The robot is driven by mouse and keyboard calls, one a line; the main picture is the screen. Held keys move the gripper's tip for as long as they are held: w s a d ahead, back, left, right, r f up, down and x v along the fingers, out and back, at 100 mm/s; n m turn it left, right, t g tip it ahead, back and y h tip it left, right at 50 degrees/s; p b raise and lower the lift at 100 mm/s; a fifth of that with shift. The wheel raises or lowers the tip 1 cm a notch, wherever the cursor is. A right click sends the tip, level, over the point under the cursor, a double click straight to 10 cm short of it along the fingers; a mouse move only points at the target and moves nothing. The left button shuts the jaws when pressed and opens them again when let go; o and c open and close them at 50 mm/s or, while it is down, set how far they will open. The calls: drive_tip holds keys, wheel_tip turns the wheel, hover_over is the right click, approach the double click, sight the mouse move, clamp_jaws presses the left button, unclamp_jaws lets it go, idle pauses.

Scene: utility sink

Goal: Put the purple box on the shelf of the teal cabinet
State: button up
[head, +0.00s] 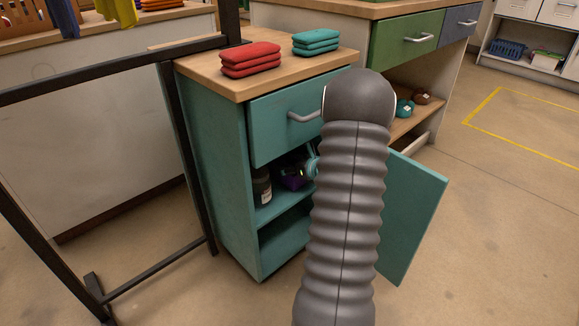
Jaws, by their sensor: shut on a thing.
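The teal cabinet (227,178) stands in the middle with its drawer closed and its lower door (412,215) swung open to the right. My gripper (299,172) reaches into the upper compartment, mostly hidden behind my own arm. It is shut on the purple box (292,182), a small dark shape of which only part shows. The box is inside the opening, just above or on the shelf (268,211); I cannot tell if it touches it.
A dark bottle with a pale label (262,187) stands on the shelf left of the box. Folded red cloths (250,60) and teal cloths (316,42) lie on the cabinet top. A black metal frame (185,150) stands close on the left. The compartment below looks empty.

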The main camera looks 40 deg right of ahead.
drive_tip(key=shift+f, duration=0.25)
drive_tip(key=o, duration=1.1)
drive_tip(key=shift+f, duration=0.1)
drive_tip(key=shift+c, duration=0.2)
drive_tip(key=shift+s+r, duration=0.15)
drive_tip(key=shift+r, duration=0.05)
drive_tip(key=p+v, duration=0.1)
drive_tip(key=v, duration=1)
drive_tip(key=shift+s+r+p, duration=0.2)
drive_tip(key=shift+s+p, duration=0.1)
drive_tip(key=shift+s, duration=0.05)
